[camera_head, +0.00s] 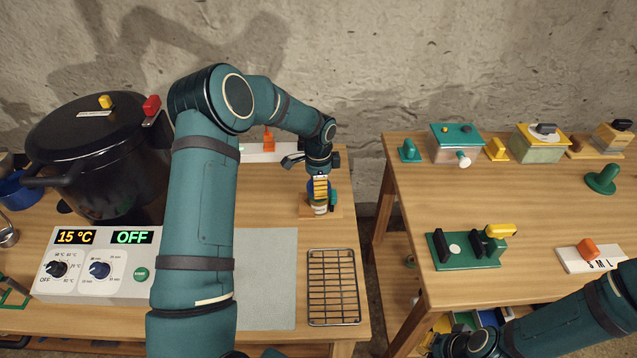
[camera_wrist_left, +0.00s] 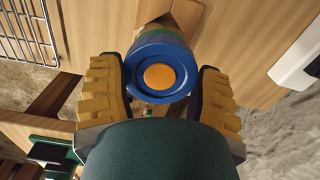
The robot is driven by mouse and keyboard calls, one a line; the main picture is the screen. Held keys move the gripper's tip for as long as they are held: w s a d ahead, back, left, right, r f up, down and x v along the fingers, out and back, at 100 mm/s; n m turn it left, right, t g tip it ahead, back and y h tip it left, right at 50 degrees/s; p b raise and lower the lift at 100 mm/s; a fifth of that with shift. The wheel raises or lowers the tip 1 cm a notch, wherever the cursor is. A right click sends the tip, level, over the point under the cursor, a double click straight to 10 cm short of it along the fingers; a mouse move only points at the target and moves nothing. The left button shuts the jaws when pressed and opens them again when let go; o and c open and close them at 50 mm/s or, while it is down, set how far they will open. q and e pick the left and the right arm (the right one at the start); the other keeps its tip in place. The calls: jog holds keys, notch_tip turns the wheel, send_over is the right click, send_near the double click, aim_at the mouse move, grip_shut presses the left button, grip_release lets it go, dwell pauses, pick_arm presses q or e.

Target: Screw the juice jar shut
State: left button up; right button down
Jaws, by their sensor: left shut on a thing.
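My left gripper (camera_head: 320,182) points down over a jar (camera_head: 320,208) on a small wooden block (camera_head: 335,212) near the right edge of the left bench. In the left wrist view, my left gripper (camera_wrist_left: 160,85) has its yellow ribbed fingers on either side of a round blue lid (camera_wrist_left: 135,77) with an orange centre. The lid sits over the jar, and the gripper is shut on it. How far the lid is threaded cannot be seen. My right gripper (camera_head: 470,343) is at the bottom edge, away from the jar, partly cut off; its fingers are unclear.
A black pot (camera_head: 95,150) and a control box (camera_head: 100,265) reading 15 °C and OFF stand at left. A wire rack (camera_head: 333,287) and a grey mat (camera_head: 268,275) lie in front. A gap separates the right bench (camera_head: 530,210), which holds several fixtures.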

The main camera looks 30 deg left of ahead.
pick_arm(q)
jog(key=o, duration=1.3)
